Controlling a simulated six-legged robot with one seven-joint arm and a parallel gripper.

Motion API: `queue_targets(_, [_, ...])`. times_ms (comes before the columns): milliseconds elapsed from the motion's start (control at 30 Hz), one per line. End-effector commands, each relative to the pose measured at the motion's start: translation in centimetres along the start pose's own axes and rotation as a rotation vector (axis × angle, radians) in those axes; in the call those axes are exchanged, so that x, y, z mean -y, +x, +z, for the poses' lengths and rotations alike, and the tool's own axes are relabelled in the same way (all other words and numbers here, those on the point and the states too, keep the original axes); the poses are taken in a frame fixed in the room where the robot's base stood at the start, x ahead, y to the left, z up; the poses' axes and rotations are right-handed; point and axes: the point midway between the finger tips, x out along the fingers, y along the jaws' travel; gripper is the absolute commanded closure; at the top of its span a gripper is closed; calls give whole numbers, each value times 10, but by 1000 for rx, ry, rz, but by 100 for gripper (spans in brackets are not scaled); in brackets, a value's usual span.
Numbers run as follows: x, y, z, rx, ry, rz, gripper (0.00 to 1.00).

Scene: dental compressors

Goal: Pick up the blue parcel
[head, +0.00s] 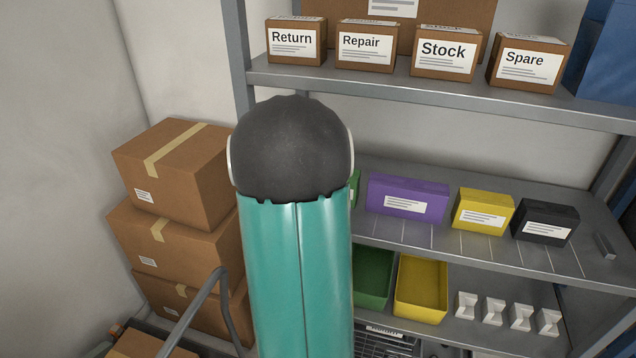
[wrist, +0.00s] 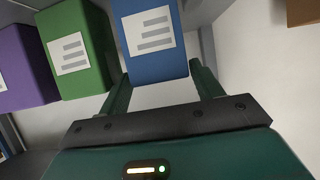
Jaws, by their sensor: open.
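The blue parcel (wrist: 180,63), a box with a white label, is at the top middle of the wrist view. My gripper (wrist: 160,74) is open, with one green finger towards each side of the parcel's near end. I cannot tell whether either finger touches it. The parcel does not show in the head view, where my teal and black arm covers the middle of the shelf. The gripper is also hidden there.
A green parcel (wrist: 93,80) stands just left of the blue one, with a purple parcel (head: 407,210) beyond it. Yellow (head: 483,226) and black parcels (head: 545,237) share the shelf. An upper shelf (head: 430,86) holds labelled boxes. Cartons (head: 185,185) are stacked at left.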

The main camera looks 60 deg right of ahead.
Motion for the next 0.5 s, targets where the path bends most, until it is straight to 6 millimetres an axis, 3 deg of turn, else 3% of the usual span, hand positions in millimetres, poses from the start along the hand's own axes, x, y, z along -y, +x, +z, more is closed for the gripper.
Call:
queue_targets(200, [0, 33, -1, 2, 1, 2, 35])
queue_targets(500, [1, 38, -2, 1, 0, 0, 35])
